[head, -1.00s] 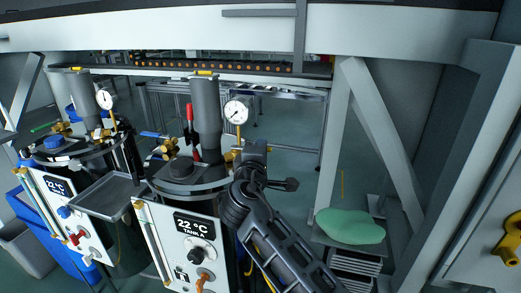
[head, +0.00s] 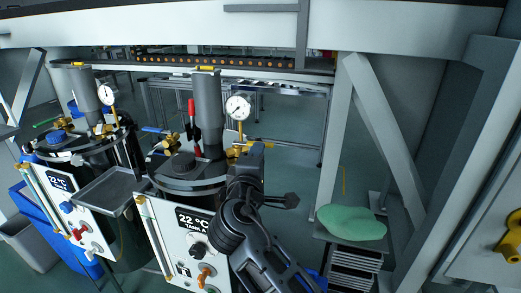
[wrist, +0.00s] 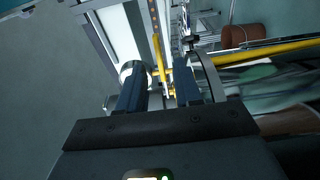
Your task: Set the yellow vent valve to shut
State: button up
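The front tank (head: 185,185), labelled TANK A with a 22 °C display (head: 195,222), has brass-yellow fittings on its lid beside a round white gauge (head: 238,107). A thin yellow lever (head: 272,143) reaches right from behind my gripper; it looks like the vent valve's handle. My gripper (head: 246,158) is at the lid's right edge and hides part of the fittings. In the wrist view, my gripper (wrist: 160,92) has its two dark fingers apart. An upright yellow bar (wrist: 159,50) and yellow fittings show beyond the gap; contact cannot be told.
A red-handled lever (head: 192,120) stands left of the grey column (head: 207,105). A second tank (head: 75,150) and a grey tray (head: 108,190) are at left. A green bag (head: 352,223) lies on a stand at right. A beam (head: 150,28) crosses above.

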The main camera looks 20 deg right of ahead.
jog(key=shift+s+a, duration=0.3)
jog(key=shift+s, duration=0.35)
